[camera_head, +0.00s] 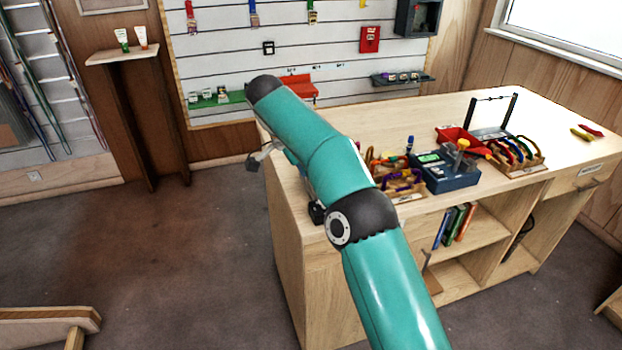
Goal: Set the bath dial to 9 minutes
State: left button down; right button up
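A dark blue box (450,175) with a green panel (430,158) on top stands on the wooden counter (370,125); it may be the bath. I cannot make out a dial or its minute marks at this size. My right arm reaches up from the bottom across the counter's left part. Its gripper (254,160) shows only in part, grey, beyond the counter's left edge and well away from the blue box. The arm hides the rest of it, and I cannot tell whether it is open. My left gripper is not in view.
Racks of coloured carabiners (515,150) and a red tray (463,140) flank the blue box. A black wire stand (493,98) rises behind. A slatted wall (330,45) with small shelves is at the back. The floor left of the counter is clear.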

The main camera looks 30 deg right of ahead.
dwell(0.3)
jog(key=s+d+r+n+t+y, duration=0.4)
jog(key=s+r+n, duration=0.35)
jog(key=n, duration=1.05)
jog(key=shift+t, duration=0.4)
jog(key=x, duration=1.6)
jog(key=shift+w+a, duration=0.3)
jog(key=shift+c, duration=0.2)
